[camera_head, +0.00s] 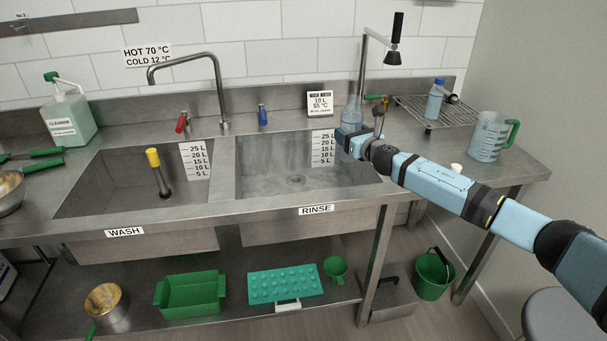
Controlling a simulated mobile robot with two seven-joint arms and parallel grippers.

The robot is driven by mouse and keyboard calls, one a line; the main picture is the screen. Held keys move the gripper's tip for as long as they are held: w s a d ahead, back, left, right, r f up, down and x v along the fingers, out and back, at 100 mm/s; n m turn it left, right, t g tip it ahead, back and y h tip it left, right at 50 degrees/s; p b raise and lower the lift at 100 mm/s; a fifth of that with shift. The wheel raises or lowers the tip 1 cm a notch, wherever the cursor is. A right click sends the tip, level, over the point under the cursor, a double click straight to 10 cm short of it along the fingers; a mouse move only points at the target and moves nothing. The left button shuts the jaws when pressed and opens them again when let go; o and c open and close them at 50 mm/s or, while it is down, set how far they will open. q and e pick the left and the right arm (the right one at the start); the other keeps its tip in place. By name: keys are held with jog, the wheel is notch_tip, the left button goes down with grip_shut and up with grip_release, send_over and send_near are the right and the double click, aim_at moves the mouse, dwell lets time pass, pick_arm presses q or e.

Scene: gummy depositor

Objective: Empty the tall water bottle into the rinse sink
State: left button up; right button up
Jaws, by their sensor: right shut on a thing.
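My right gripper (352,136) reaches in from the right over the back right corner of the rinse sink (296,180). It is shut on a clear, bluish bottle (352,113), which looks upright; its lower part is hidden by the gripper. I cannot tell whether the bottle touches the counter. The rinse sink is the right basin, marked RINSE, with a drain in its floor and a litre scale on its back wall. No standing water shows in it. My left gripper is not in view.
A tall faucet (221,92) stands behind the wash sink (120,180), which holds a yellow-topped plug. A wire rack (415,112) with a blue-capped bottle (434,98) and a green-handled jug (489,137) stand at right. A pipe with a black handle (362,70) rises behind the held bottle.

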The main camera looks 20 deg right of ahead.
jog(key=s+a+p, duration=0.2)
jog(key=s, duration=0.4)
jog(key=shift+s+a, duration=0.25)
jog(key=shift+s, duration=0.15)
jog(key=shift+r, duration=0.1)
